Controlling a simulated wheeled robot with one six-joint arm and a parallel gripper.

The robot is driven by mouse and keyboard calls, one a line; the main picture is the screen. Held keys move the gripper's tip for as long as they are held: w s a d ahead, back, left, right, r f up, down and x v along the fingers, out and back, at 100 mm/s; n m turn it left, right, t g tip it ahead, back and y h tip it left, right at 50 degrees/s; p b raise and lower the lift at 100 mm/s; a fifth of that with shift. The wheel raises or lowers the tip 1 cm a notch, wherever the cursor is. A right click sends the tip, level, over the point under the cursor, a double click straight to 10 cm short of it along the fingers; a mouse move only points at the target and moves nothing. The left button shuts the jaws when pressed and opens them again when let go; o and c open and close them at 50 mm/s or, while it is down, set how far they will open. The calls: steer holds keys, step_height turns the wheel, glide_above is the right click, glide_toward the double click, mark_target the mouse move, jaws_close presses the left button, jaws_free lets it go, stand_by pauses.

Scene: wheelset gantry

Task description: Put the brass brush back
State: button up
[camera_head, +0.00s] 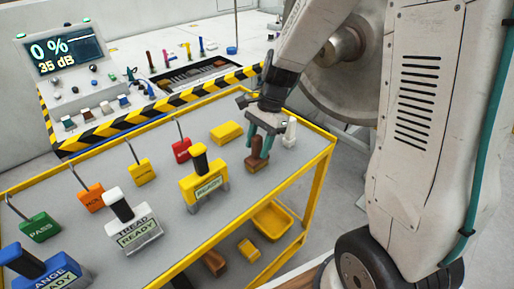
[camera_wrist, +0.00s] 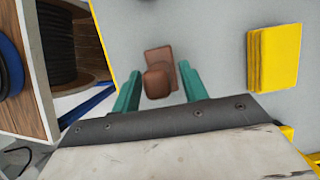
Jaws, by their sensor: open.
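The brush, a brown block with a raised knob-like handle (camera_head: 256,165), stands on the grey top of the yellow-framed cart (camera_head: 105,175), near its right end. It also shows in the wrist view (camera_wrist: 158,78). My gripper (camera_head: 263,143) is directly over the brush with its teal fingers pointing down. In the wrist view, my gripper (camera_wrist: 160,88) is open, with one finger on each side of the brush's handle. I cannot tell whether either finger touches it. Bristles are not visible.
A yellow pad (camera_head: 227,132) lies left of my gripper; a white item (camera_head: 290,132) stands to its right. A yellow READY block (camera_head: 204,183) and coloured hooked tags stand further left. A console (camera_head: 70,65) with a striped edge is behind. A yellow tray (camera_head: 272,222) sits below.

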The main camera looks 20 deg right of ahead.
steer(key=v, duration=1)
steer(key=s+r+n+t+h, duration=0.1)
steer(key=s+r+n+h, duration=0.1)
steer(key=s+n, duration=0.5)
steer(key=s+r+n+t+h, duration=0.1)
steer(key=s+r+n, duration=0.4)
steer(key=s, duration=1.1)
steer(key=shift+a+n+t+h, duration=0.3)
steer(key=shift+a+n+h, duration=0.2)
steer(key=shift+n, duration=0.7)
steer(key=shift+s, duration=0.1)
